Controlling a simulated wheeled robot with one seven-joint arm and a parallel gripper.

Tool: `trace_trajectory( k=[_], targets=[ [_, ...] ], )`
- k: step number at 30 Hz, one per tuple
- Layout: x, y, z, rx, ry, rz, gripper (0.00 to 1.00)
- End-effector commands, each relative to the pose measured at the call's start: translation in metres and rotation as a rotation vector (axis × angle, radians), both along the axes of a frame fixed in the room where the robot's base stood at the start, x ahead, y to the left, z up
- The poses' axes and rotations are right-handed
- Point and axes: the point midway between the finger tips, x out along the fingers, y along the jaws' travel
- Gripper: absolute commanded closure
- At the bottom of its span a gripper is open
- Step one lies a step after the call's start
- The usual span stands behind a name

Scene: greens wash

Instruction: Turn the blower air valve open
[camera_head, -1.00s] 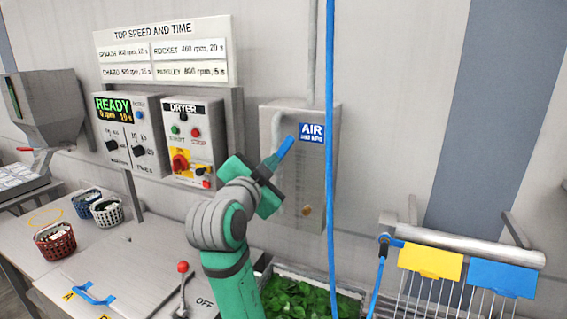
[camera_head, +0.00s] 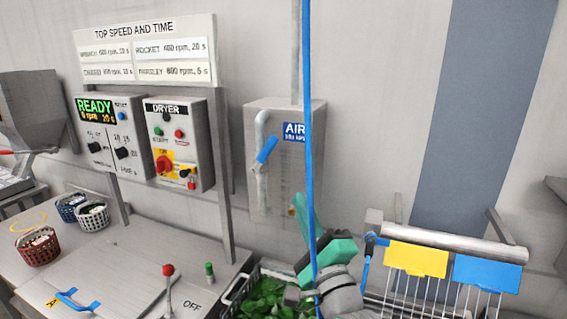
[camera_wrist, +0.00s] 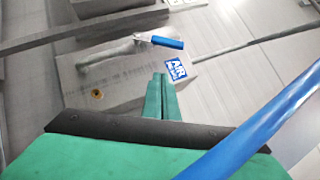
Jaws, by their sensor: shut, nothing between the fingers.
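The blue valve lever (camera_head: 267,150) sits on a grey pipe on the AIR panel (camera_head: 262,205) and is tilted, its upper end to the right. In the wrist view the lever (camera_wrist: 166,42) lies beyond my fingertips, with clear space between. My gripper (camera_head: 300,205) is below and to the right of the lever in the head view, partly behind the blue hose. In the wrist view my gripper (camera_wrist: 160,82) is shut and empty. The lever is fully visible and nothing touches it.
A blue hose (camera_head: 308,110) hangs in front of the panel and crosses the wrist view (camera_wrist: 255,120). The dryer box (camera_head: 180,150) is to the left. A rack with yellow (camera_head: 415,260) and blue tags is to the right. A crate of greens (camera_head: 262,295) is below.

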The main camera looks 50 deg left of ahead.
Motion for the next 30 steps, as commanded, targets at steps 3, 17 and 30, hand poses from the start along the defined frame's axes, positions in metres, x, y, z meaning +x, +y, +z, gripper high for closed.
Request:
trace_trajectory(
  k=[3, 17, 30],
  targets=[
    [-0.002, -0.015, 0.001, 0.054, 0.040, 0.030, 1.00],
    [0.015, 0.033, 0.025, 0.070, 0.049, 0.044, 1.00],
    [0.017, 0.091, 0.056, 0.067, 0.049, 0.045, 1.00]
  ],
)
